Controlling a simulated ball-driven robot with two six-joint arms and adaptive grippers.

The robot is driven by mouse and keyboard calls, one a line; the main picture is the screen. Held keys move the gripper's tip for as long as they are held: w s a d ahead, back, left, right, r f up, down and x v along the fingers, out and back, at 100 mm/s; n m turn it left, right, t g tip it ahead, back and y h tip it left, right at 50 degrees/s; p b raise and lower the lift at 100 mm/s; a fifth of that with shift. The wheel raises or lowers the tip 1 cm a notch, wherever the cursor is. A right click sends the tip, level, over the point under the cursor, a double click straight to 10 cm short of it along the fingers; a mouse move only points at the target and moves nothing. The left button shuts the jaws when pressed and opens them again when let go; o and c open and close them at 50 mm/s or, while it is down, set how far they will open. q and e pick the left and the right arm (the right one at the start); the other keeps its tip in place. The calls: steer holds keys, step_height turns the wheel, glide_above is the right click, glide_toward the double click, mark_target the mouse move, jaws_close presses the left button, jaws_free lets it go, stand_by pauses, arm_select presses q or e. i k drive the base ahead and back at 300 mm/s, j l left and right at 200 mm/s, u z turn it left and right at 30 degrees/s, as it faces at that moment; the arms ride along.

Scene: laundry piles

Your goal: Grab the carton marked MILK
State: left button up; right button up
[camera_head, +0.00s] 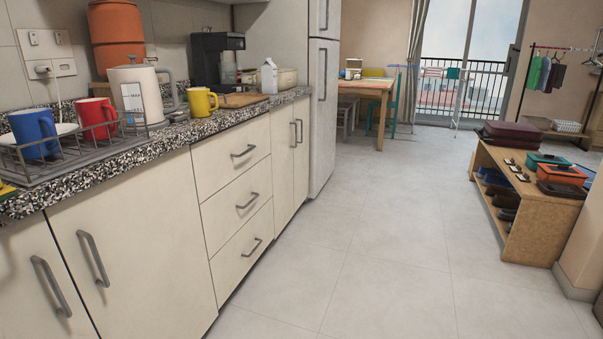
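A small white gable-top carton (269,77) stands upright on the speckled counter (215,113), toward its far end by a cutting board. Any lettering on it is too small to read. A pale panel with small dark marks (132,97) shows at the front of the white kettle (152,88), nearer to me on the counter. I cannot tell whether it is a label or a separate box. Neither of my grippers is in view.
A yellow mug (201,101), red mug (96,117), blue mug (35,133) and wire rack (85,152) stand along the counter. The floor (390,230) is clear; a shoe bench (540,220) stands right.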

mark_target(269, 70)
steer(key=i+l, duration=0.1)
steer(key=i, duration=0.8)
steer(key=i+l, duration=0.1)
steer(key=i, duration=0.8)
